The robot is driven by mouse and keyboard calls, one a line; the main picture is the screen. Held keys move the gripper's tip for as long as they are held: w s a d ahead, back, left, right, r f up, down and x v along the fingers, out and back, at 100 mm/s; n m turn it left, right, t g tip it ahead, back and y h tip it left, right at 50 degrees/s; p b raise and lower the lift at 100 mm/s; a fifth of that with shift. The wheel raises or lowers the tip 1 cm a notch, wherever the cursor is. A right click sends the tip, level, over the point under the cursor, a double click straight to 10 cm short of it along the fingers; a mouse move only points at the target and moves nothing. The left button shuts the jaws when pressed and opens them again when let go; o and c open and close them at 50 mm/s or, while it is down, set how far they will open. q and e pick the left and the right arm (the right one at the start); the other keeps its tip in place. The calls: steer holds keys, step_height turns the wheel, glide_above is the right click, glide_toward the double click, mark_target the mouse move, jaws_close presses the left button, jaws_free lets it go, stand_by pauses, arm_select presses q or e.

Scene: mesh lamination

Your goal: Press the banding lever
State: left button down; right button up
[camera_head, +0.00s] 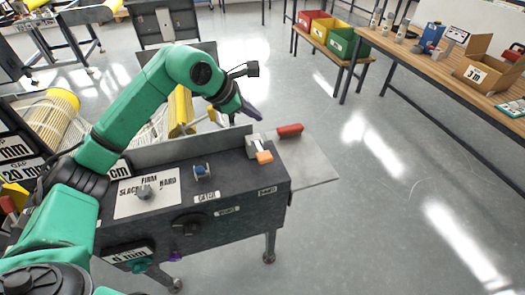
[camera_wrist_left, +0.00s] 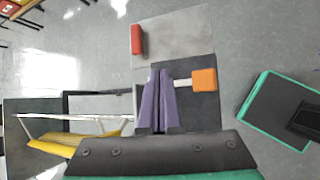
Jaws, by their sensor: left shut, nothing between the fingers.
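The banding lever, with an orange knob (camera_head: 264,157) on a pale block, stands at the right end of the dark machine (camera_head: 240,195), above a small label that seems to read BAND. My left gripper (camera_head: 252,112) is above and behind it in the head view, apart from it, with its purple-grey fingers together and empty. In the left wrist view the shut fingers (camera_wrist_left: 161,72) point at the machine top. The orange knob (camera_wrist_left: 205,79) shows just right of them on a short pale stem. My right gripper is not in view.
A red handle (camera_head: 290,130) lies on the grey side plate (camera_head: 308,160) beyond the lever. Yellow rolls (camera_head: 180,110) stand behind. The floor to the right is clear.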

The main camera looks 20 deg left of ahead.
arm_select(q)
steer(key=b, duration=0.3)
glide_above(261, 151)
steer(key=a, duration=0.2)
step_height(261, 151, down, 4)
steer(key=f+b, duration=0.1)
steer(key=f, duration=0.1)
steer(key=d+f+b, duration=0.1)
steer(key=shift+f+b, duration=0.35)
steer(key=shift+f, duration=0.05)
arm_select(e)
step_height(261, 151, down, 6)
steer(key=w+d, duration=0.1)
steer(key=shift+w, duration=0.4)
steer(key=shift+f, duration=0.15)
arm_select(q)
steer(key=shift+s+f+b, duration=0.1)
steer(key=shift+f+b, duration=0.3)
steer(key=shift+b, duration=0.05)
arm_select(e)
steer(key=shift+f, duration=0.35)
